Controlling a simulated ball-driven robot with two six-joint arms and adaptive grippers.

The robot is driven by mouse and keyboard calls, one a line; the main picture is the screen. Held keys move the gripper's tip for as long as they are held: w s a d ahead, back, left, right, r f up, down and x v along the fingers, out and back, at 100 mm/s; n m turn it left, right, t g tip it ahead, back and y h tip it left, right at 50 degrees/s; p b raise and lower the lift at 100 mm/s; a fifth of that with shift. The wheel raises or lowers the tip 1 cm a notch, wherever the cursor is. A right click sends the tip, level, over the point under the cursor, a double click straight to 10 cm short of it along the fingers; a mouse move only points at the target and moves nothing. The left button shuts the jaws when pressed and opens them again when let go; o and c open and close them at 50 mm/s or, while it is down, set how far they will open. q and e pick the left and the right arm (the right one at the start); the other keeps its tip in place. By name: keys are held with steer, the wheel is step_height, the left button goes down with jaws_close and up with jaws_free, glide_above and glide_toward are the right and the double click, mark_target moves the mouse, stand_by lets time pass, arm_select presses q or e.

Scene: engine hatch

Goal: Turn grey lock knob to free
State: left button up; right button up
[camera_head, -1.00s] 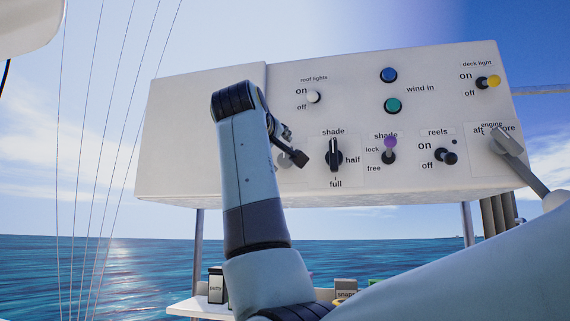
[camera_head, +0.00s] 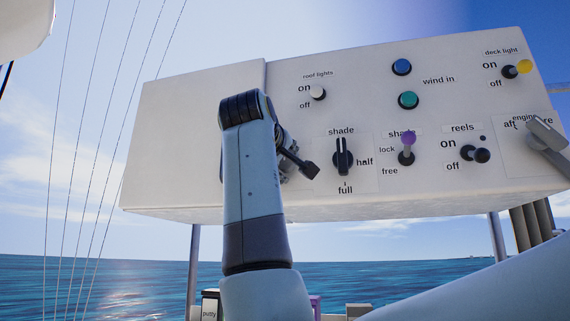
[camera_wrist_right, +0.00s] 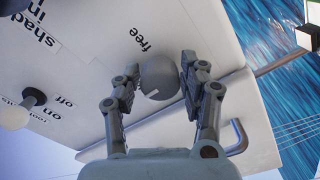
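The grey lock knob (camera_wrist_right: 160,77) is round with a pale pointer line on its lower left edge in the right wrist view. The printed word "free" lies above it in that view. My right gripper (camera_wrist_right: 161,70) is open, with one finger on each side of the knob and small gaps visible. In the head view my right gripper (camera_head: 300,164) is at the panel, left of the black shade dial, and my wrist hides most of the knob. My left gripper is not in view.
The white panel (camera_head: 185,135) carries a black shade dial (camera_head: 343,158), a purple-topped shade switch (camera_head: 408,150), a reels switch (camera_head: 475,155), and a roof lights switch (camera_head: 317,92). A bent grey handle (camera_wrist_right: 239,138) is near my right finger in the wrist view.

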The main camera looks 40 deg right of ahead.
steer(key=c, duration=0.7)
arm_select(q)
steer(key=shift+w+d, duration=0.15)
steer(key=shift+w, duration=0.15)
arm_select(e)
steer(key=shift+f, duration=0.1)
steer(key=shift+c, duration=0.4)
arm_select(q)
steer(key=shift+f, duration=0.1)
arm_select(e)
steer(key=shift+m, duration=0.4)
steer(key=m+b, duration=0.1)
steer(key=m, duration=0.3)
steer(key=m+b, duration=0.2)
steer(key=m, duration=0.2)
steer(key=shift+d, duration=0.1)
steer(key=m+b, duration=0.1)
steer(key=m, duration=0.3)
steer(key=shift+m, duration=0.4)
arm_select(q)
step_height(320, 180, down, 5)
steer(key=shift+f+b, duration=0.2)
steer(key=shift+b, duration=0.6)
arm_select(e)
steer(key=m, duration=0.4)
steer(key=shift+m, duration=0.3)
